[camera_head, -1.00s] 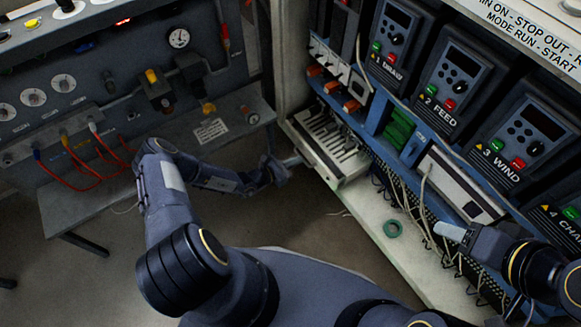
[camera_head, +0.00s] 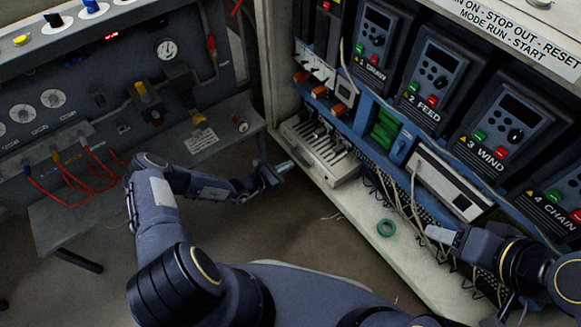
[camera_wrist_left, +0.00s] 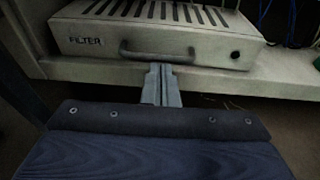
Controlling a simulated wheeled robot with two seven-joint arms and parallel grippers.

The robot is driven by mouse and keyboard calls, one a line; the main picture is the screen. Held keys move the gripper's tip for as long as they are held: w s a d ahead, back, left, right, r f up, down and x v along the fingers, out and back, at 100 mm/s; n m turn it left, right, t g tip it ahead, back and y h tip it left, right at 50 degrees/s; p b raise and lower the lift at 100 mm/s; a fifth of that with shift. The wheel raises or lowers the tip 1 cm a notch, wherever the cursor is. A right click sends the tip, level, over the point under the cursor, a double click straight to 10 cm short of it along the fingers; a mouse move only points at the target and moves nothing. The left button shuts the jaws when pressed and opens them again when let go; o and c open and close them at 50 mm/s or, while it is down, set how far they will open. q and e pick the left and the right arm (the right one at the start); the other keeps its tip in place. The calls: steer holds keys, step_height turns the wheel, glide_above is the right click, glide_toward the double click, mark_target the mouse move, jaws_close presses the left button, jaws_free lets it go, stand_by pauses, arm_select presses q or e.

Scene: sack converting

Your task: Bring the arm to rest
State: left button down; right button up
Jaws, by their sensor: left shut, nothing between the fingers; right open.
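My left arm reaches in from the left in the head view. Its gripper (camera_head: 284,167) is at the lower left of the cabinet, a little in front of the filter box (camera_head: 318,150). The left wrist view shows the gripper's fingers (camera_wrist_left: 161,86) together and empty, pointing at the filter box (camera_wrist_left: 150,38) and its dark handle (camera_wrist_left: 157,54). The fingertips overlap the shelf edge in that view; whether they touch it I cannot tell. My right gripper (camera_head: 440,236) is at the right in front of the cabinet, with nothing visible in it; its fingers are seen from the side.
The cabinet holds a row of drives (camera_head: 425,75) above loose wires. A gauge panel with red hoses (camera_head: 75,180) stands at the left. Open floor shows between panel and cabinet.

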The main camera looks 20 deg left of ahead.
arm_select(q)
steer(key=p+v, duration=0.3)
steer(key=v, duration=0.8)
steer(key=shift+f, duration=0.1)
step_height(320, 180, up, 28)
steer(key=s+d+m+g+h, duration=0.25)
steer(key=m+g, duration=0.55)
steer(key=m, duration=0.8)
steer(key=s+d+r+m+g+y, duration=0.15)
steer(key=s+r+m+y, duration=0.35)
steer(key=s+r, duration=0.55)
steer(key=s+a+r+m+t+y, duration=0.1)
steer(key=s+r+m+t+y, duration=0.35)
steer(key=s, duration=0.75)
step_height(320, 180, up, 29)
steer(key=m+g+h+p, duration=0.1)
steer(key=p, duration=2.8)
